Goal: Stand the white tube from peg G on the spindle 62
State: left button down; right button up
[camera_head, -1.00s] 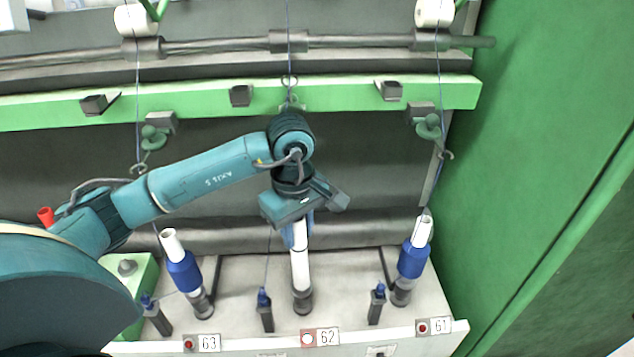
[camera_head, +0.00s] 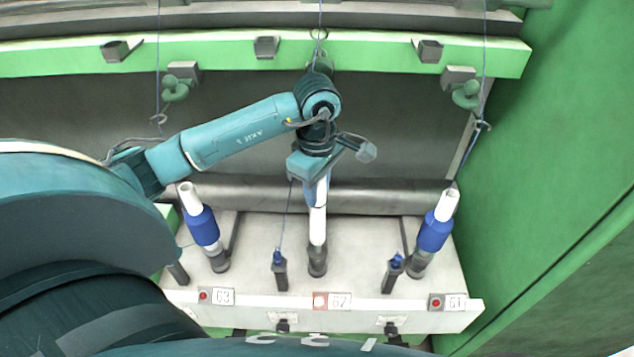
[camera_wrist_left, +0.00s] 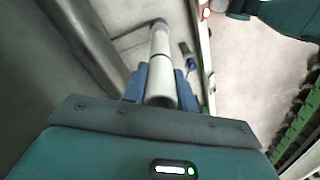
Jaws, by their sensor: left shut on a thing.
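The white tube (camera_head: 318,224) stands upright at spindle 62 (camera_head: 317,262), its lower end at the dark spindle base; how far it is seated cannot be told. The sign 62 (camera_head: 340,300) is on the white rail just below it. My left gripper (camera_head: 316,188) is above the spindle, shut on the tube's upper part. In the left wrist view, the blue fingers (camera_wrist_left: 161,88) lie on both sides of the white tube (camera_wrist_left: 161,62), which runs away to the grey base. My right gripper is not in view.
Spindles 63 (camera_head: 219,261) and 61 (camera_head: 418,264) flank it, each carrying a white tube with blue yarn. Dark posts with blue tops (camera_head: 279,270) (camera_head: 391,272) stand between the spindles. A green beam (camera_head: 220,52) crosses behind, and a green wall (camera_head: 560,170) closes the right side.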

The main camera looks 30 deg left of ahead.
pick_arm(q)
notch_tip(320, 180, down, 3)
jog(key=b, duration=0.3)
jog(key=shift+f, duration=0.4)
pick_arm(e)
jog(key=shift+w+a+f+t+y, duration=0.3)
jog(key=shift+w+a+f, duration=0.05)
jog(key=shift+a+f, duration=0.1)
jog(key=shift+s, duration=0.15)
pick_arm(q)
jog(key=shift+f+b, duration=0.3)
jog(key=shift+b, duration=0.3)
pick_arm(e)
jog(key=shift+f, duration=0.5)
pick_arm(q)
jog(key=c, duration=1)
grip_release()
jog(key=shift+c, duration=0.2)
